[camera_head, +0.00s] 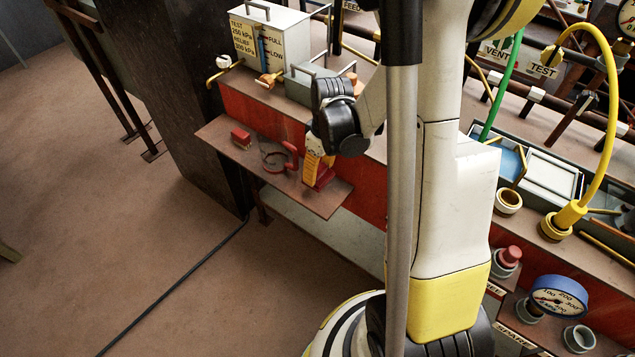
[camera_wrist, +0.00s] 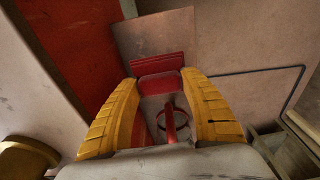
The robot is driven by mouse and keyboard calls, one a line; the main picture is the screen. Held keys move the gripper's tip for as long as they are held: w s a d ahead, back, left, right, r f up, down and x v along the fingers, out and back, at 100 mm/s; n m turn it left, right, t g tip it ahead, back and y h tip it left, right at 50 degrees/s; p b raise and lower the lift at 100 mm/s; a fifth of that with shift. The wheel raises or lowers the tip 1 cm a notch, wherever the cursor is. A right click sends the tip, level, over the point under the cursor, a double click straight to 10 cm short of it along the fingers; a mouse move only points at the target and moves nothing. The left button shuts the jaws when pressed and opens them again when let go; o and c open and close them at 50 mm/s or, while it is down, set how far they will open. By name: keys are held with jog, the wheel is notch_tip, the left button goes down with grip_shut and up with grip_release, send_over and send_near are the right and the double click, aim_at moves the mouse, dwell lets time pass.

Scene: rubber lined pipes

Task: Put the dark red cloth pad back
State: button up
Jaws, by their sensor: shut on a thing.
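The dark red cloth pad (camera_wrist: 160,87) is between the yellow fingers of my gripper (camera_wrist: 160,80) in the wrist view. My gripper is shut on it, with one finger at each side. In the head view my gripper (camera_head: 316,172) points down over the right end of a small brown shelf (camera_head: 318,203). Dark red (camera_head: 326,180) shows beside the fingers there, low over the shelf. I cannot tell whether the pad touches the shelf. Part of it is hidden by the fingers.
A red block (camera_head: 241,138) lies at the shelf's left end. A ring with a red handle (camera_head: 289,156) lies between it and my gripper. A red panel (camera_head: 262,118) rises behind the shelf. A grey-white test box (camera_head: 270,45) stands above. Open floor (camera_head: 150,260) lies in front.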

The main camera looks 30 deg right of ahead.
aim_at(319, 180)
jog(key=shift+f+b, duration=0.8)
jog(key=shift+f, duration=1.2)
jog(key=shift+f, duration=0.15)
jog(key=o, duration=1)
